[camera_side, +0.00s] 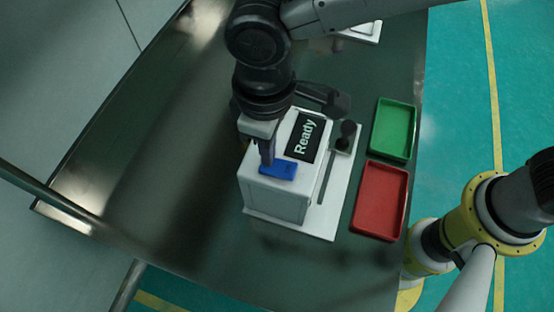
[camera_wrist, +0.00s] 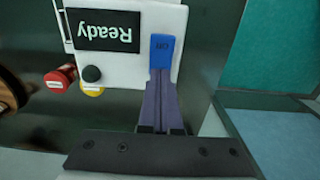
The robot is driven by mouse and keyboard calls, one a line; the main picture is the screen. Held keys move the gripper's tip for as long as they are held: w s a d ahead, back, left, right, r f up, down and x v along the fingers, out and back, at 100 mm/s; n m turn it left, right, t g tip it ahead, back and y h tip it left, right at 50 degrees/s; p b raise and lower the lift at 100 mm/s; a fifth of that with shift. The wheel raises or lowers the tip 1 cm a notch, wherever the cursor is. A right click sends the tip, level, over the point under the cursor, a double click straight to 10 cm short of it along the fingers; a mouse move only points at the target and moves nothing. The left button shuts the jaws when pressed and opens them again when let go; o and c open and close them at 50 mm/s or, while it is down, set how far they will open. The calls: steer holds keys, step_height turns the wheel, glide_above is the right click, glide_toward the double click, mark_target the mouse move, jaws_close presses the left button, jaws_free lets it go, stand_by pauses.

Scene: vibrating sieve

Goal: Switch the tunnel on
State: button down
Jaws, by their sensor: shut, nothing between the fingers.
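The tunnel is a white box machine (camera_side: 272,200) on the dark table, with a black display reading "Ready" (camera_side: 304,137). A blue switch or button (camera_side: 278,170) sits on its top near the front edge. In the wrist view the blue part (camera_wrist: 162,51) carries small lettering that looks like "On" or "Off", upside down. My gripper (camera_side: 268,162) points down at the blue part, its shut fingertips at or just above it. In the wrist view the fingers (camera_wrist: 160,82) reach its near end. I cannot tell whether they touch.
A green tray (camera_side: 394,129) and a red tray (camera_side: 380,200) stand right of the machine. Red (camera_wrist: 57,79), black (camera_wrist: 92,74) and yellow (camera_wrist: 92,91) knobs are beside it. The table left of the machine is clear. Another arm (camera_side: 480,220) stands beyond the right edge.

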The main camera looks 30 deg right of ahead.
steer(key=shift+r, duration=2.85)
steer(key=w+d+r+m+t+y, duration=0.1)
steer(key=w+d+r+m, duration=0.1)
steer(key=w+d+r, duration=0.5)
steer(key=s+d+r+m+t, duration=0.1)
steer(key=d+r+m, duration=0.1)
steer(key=d, duration=0.6)
steer(key=s+d+r+m+t, duration=0.1)
steer(key=d+r+m, duration=0.15)
steer(key=d, duration=0.55)
steer(key=s+d+m+t, duration=0.2)
steer(key=s+d, duration=0.4)
steer(key=d, duration=0.5)
steer(key=s+d+f+h, duration=0.1)
steer(key=s+d+f, duration=0.3)
steer(key=s+f, duration=0.4)
steer(key=shift+s+d+f+t, duration=0.2)
steer(key=shift+s+d+t, duration=0.05)
steer(key=shift+d+t, duration=0.1)
